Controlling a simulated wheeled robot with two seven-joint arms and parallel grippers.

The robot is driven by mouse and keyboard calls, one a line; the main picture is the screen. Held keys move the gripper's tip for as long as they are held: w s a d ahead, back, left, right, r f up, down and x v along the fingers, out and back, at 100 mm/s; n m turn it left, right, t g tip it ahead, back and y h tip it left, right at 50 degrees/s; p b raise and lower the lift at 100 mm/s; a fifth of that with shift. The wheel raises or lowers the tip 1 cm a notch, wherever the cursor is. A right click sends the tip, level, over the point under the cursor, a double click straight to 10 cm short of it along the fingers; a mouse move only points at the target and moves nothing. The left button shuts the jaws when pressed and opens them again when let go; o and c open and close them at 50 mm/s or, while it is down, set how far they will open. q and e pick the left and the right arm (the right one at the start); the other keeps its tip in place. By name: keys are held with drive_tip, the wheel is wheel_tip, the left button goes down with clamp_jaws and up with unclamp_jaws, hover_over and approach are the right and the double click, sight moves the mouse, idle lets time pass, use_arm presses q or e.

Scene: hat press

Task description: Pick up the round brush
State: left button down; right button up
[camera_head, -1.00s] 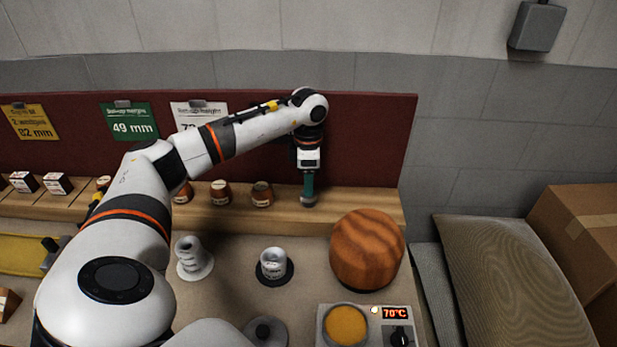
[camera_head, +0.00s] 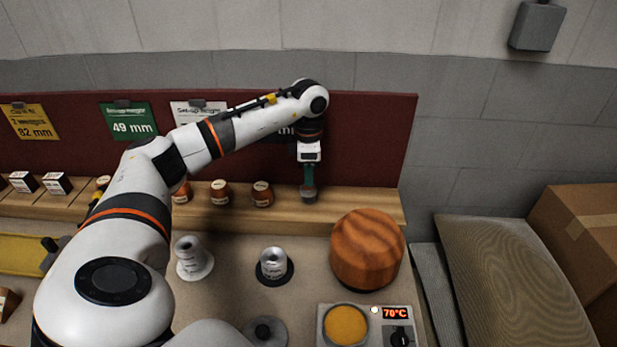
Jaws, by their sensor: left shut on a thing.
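The round brush (camera_head: 309,194) has a green handle and a grey round head pointing down. It is upright at the right end of the wooden shelf. My left gripper (camera_head: 309,167) points down from above and is shut on the brush's green handle. The fingers hide the upper part of the handle. Whether the brush head is clear of the shelf is hard to tell. My right gripper is not in view.
Small brown pots (camera_head: 262,193) stand along the shelf (camera_head: 370,206) to the left. A red board (camera_head: 365,140) rises behind. In front are a wooden hat block (camera_head: 367,250), a metal spool (camera_head: 274,263) and a heater reading 70°C (camera_head: 396,313).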

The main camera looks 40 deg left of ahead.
use_arm(q)
wheel_tip(320, 180, up, 16)
drive_tip(key=p, duration=0.1)
drive_tip(key=shift+r, duration=0.15)
idle(0.6)
